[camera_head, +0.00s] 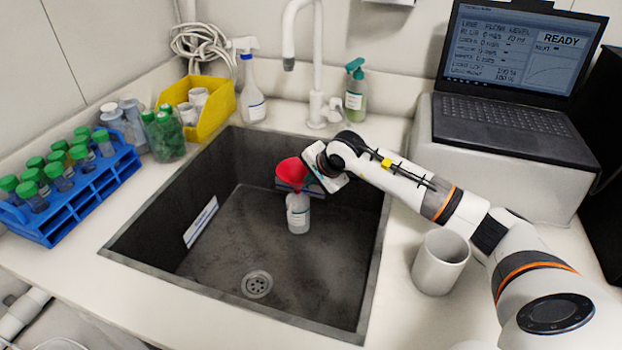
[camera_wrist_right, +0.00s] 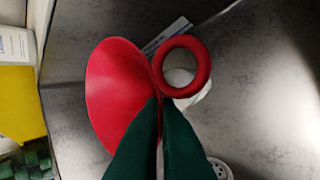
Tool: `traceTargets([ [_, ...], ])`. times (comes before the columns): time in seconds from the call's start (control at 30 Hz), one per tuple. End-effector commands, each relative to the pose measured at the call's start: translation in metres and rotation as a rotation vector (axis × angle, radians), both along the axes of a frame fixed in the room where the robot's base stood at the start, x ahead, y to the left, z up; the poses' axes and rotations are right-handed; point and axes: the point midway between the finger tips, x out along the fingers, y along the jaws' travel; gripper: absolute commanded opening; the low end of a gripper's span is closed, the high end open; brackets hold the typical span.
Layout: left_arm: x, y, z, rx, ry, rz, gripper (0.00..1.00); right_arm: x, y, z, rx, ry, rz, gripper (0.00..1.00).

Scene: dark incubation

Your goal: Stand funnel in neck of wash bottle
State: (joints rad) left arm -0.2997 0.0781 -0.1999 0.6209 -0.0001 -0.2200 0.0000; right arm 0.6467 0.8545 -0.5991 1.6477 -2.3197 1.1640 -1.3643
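A red funnel (camera_head: 291,172) is over the sink, wide end up, just above the white wash bottle (camera_head: 298,214). The bottle stands upright on the sink floor. My right gripper (camera_head: 311,168) is at the funnel's right side. In the right wrist view its dark green fingers (camera_wrist_right: 158,125) are closed together at the funnel's rim, by a red ring (camera_wrist_right: 186,41). The funnel's cone (camera_wrist_right: 115,95) lies left of them, and part of the white bottle (camera_wrist_right: 181,79) shows through and below the ring. I cannot tell whether the stem is inside the neck. My left gripper is not in view.
The dark sink (camera_head: 220,260) has a drain (camera_head: 257,284) and a labelled white strip (camera_head: 201,222) at its left wall. A faucet (camera_head: 318,60) stands behind. A blue tube rack (camera_head: 80,195) stands left, a mug (camera_head: 439,262) right, a laptop (camera_head: 500,120) back right.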

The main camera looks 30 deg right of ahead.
Motion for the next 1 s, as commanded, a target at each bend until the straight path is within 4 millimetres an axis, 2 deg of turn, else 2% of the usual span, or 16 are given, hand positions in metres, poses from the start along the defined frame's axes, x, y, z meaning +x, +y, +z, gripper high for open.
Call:
traceTargets([
  [0.2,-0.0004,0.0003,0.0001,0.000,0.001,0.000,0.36,0.0001,-0.0001,0.0004,0.000,0.000,0.000,0.00],
  [0.37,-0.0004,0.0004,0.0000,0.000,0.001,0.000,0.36,0.0001,-0.0002,0.0003,0.000,0.000,0.000,0.26],
  [0.4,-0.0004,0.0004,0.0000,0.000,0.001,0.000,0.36,0.0001,-0.0002,0.0003,0.000,0.000,0.000,0.28],
  [0.57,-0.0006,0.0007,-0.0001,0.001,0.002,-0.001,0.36,0.0000,-0.0002,0.0002,0.000,0.000,0.000,0.28],
  [0.7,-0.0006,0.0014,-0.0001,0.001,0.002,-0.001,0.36,-0.0001,-0.0001,-0.0001,0.000,0.001,0.000,0.47],
  [1.0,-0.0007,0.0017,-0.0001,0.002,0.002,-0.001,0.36,-0.0001,-0.0001,-0.0001,0.000,0.000,0.000,0.47],
])
